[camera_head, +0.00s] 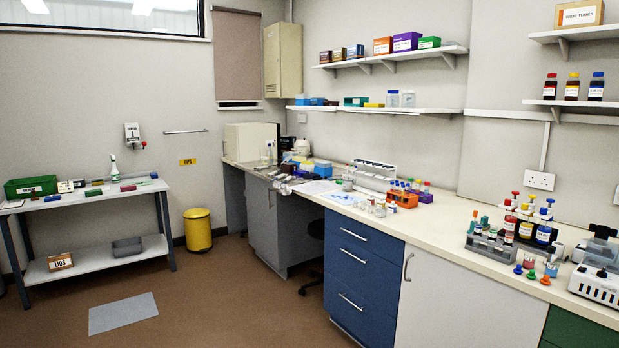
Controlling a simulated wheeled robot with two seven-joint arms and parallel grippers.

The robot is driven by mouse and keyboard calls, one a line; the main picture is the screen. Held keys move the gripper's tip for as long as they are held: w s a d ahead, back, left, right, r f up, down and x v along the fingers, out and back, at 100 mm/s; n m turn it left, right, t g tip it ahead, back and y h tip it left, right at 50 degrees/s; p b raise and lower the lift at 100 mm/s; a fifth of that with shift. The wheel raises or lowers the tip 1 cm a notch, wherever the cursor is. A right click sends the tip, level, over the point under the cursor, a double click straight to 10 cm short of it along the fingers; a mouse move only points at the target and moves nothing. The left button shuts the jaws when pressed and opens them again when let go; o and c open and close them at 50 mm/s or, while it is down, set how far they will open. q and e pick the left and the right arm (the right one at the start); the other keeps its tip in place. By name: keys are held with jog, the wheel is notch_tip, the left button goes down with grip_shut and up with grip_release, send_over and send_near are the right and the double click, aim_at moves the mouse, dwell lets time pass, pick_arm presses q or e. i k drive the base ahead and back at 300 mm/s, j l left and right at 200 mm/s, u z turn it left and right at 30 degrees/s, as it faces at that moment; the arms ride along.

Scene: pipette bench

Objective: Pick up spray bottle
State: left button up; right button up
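Neither of my grippers is in view, and nothing is touching the bottle.
A green crate (30,187) and several small boxes share the side table. A yellow bin (198,229) stands right of it. A grey mat (123,313) lies on open floor in front. A long bench (430,233) with labware runs along the right.

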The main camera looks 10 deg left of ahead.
aim_at(269, 142)
jog(key=i+j+u, duration=0.4)
jog(key=i, duration=0.4)
jog(key=i+u, duration=0.4)
jog(key=i, duration=2.6)
jog(key=i+j, duration=0.1)
jog(key=i, duration=2.2)
jog(key=i+z, duration=0.45)
jog(key=i+j+z, duration=0.25)
jog(key=z, duration=0.25)
jog(key=i+j+z, duration=0.45)
jog(key=i+l, duration=0.05)
